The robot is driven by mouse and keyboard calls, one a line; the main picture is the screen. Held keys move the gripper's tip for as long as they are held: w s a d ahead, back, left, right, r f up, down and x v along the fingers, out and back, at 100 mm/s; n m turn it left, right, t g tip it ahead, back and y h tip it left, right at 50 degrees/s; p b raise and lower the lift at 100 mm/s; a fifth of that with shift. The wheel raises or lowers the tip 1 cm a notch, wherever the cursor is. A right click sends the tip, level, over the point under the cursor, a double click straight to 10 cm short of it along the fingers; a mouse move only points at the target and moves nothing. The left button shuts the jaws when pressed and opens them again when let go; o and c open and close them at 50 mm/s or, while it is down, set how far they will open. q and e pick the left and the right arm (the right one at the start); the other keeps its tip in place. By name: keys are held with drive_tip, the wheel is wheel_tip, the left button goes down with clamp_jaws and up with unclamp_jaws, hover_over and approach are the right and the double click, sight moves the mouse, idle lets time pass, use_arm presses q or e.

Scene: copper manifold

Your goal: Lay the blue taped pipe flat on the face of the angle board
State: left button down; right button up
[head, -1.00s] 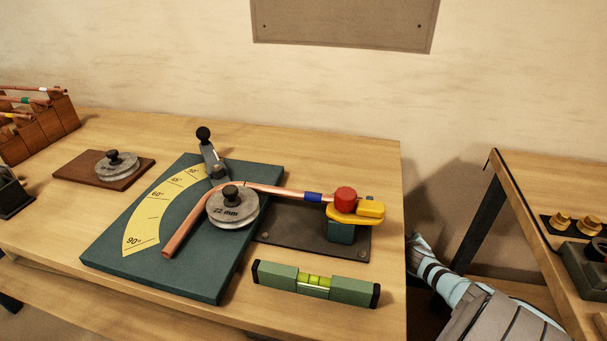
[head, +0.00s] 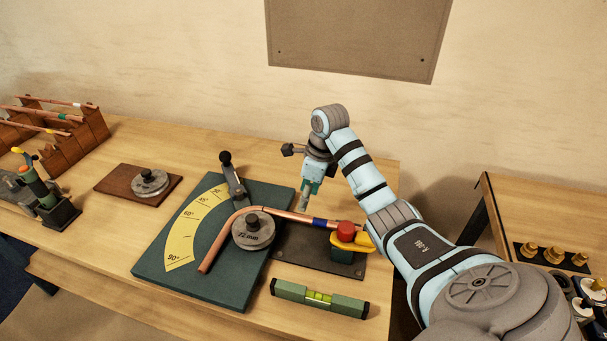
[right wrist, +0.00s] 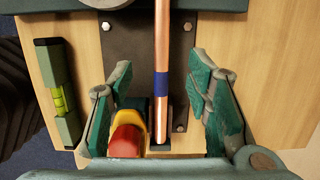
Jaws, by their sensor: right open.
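The copper pipe (head: 290,214) with a blue tape band (head: 320,223) is bent around the grey 22 mm wheel (head: 253,230). One leg runs down-left over the dark green board (head: 240,293) with a yellow angle scale (head: 190,238); the straight end runs to the yellow clamp with a red knob (head: 346,231). This is the only board with angle marks in view. My right gripper (head: 304,198) is open and empty above the straight part. In the right wrist view, the pipe (right wrist: 162,45) and blue band (right wrist: 161,86) show between its spread fingers. My left gripper is not in view.
A green spirit level (head: 319,299) lies near the front edge. A handle with a black knob (head: 232,178) stands at the board's back. A wooden pipe rack (head: 70,140) and a second wheel on a brown plate (head: 130,188) are left. Another table with brass fittings (head: 550,255) stands right.

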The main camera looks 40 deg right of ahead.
sight(301, 216)
drive_tip(key=b+x, duration=0.7)
drive_tip(key=x, duration=0.3)
drive_tip(key=shift+d+f+b, duration=0.15)
drive_tip(key=shift+f+b, duration=0.15)
drive_tip(key=shift+b, duration=0.1)
drive_tip(key=shift+s, duration=0.1)
drive_tip(key=shift+r, duration=0.1)
clamp_jaws()
drive_tip(key=shift+r, duration=0.15)
drive_tip(key=p+v, duration=0.3)
drive_tip(key=w+p+v, duration=0.1)
drive_tip(key=p+v, duration=0.2)
drive_tip(key=a+p+v, duration=0.1)
drive_tip(key=p+v, duration=0.2)
drive_tip(key=shift+w+r, duration=0.3)
drive_tip(key=shift+r, duration=0.25)
drive_tip(key=shift+f, duration=0.15)
